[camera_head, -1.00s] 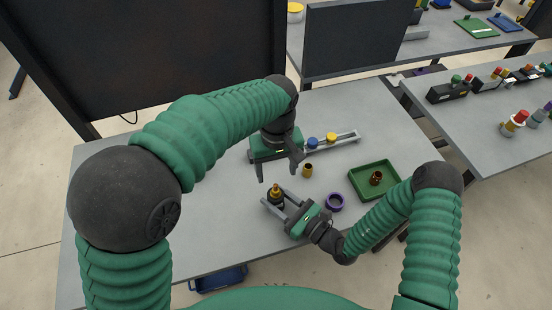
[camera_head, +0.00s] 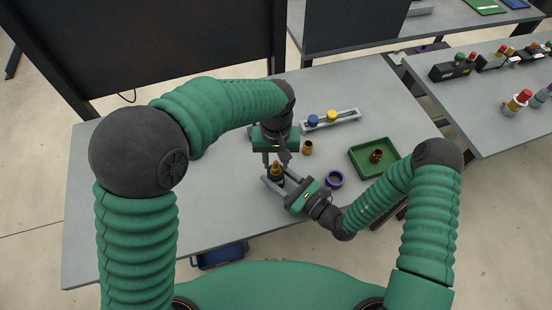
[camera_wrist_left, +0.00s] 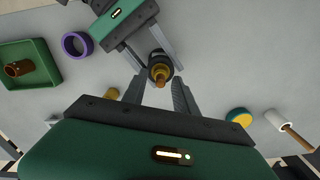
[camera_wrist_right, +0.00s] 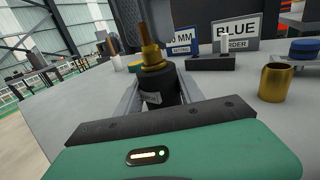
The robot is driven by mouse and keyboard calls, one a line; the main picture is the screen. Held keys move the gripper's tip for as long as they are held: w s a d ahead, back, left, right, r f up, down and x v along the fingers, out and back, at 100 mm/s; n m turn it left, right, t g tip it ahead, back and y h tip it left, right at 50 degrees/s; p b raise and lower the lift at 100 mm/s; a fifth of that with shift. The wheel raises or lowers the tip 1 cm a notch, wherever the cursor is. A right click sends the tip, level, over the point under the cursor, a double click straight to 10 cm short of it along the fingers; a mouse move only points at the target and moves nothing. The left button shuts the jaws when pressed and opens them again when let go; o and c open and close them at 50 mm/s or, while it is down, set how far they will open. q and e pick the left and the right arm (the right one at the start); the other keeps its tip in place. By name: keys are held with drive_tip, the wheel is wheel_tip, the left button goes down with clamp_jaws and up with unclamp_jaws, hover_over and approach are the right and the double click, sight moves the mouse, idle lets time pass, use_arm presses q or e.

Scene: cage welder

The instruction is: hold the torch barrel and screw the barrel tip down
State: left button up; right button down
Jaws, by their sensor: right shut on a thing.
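The torch barrel, a black cylinder (camera_wrist_right: 160,92), stands upright on the table, and my right gripper (camera_head: 278,176) is shut on it, one finger on each side. A brass tip (camera_wrist_right: 152,58) sits on top of the barrel; it also shows in the left wrist view (camera_wrist_left: 161,74). A thinner brown rod-like part rises above it. My left gripper (camera_head: 275,160) points down just above the tip. Its fingers are spread in the left wrist view (camera_wrist_left: 158,84), with the tip just past and between the fingertips. I cannot tell whether they touch it.
A loose brass sleeve (camera_head: 308,148) stands close behind the grippers. A purple ring (camera_head: 335,180) lies right of my right gripper. A green tray (camera_head: 355,161) holds a copper piece (camera_head: 376,156). A grey rack (camera_head: 347,122) bears blue and yellow caps.

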use_arm(q)
drive_tip(key=shift+c, duration=0.4)
clamp_jaws()
drive_tip(key=shift+m, duration=0.3)
drive_tip(key=m, duration=0.3)
drive_tip(key=shift+m, duration=0.3)
drive_tip(key=m, duration=0.4)
drive_tip(key=shift+m, duration=0.3)
drive_tip(key=m, duration=0.4)
drive_tip(key=shift+m, duration=0.3)
drive_tip(key=shift+w+m, duration=0.1)
drive_tip(key=shift+m, duration=1.8)
